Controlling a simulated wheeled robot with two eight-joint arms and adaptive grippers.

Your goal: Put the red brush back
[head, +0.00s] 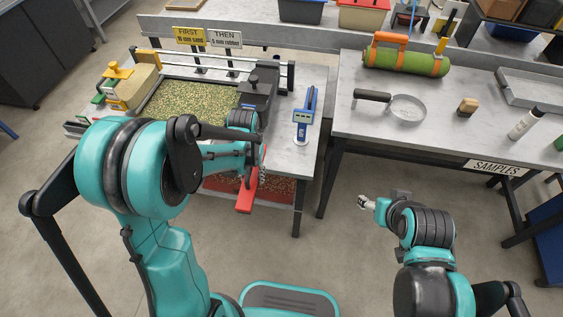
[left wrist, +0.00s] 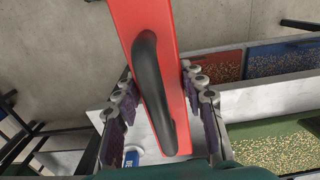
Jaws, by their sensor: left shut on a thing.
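The red brush (head: 246,194) hangs in my left gripper (head: 256,163), beyond the front edge of the left table. In the left wrist view the brush (left wrist: 125,22) is a long red block with a black loop handle. The left gripper's fingers (left wrist: 158,95) close on it from both sides. Its bristles are hidden. My right gripper (head: 367,203) is low over the floor, below the right table, with nothing visible in it. Its jaw opening is too small to judge.
The left table (head: 290,160) holds a granule-filled tray (head: 190,105), a black box (head: 258,90), a yellow-handled tool (head: 120,75) and a blue device (head: 304,118). Red bins (head: 275,186) sit below.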

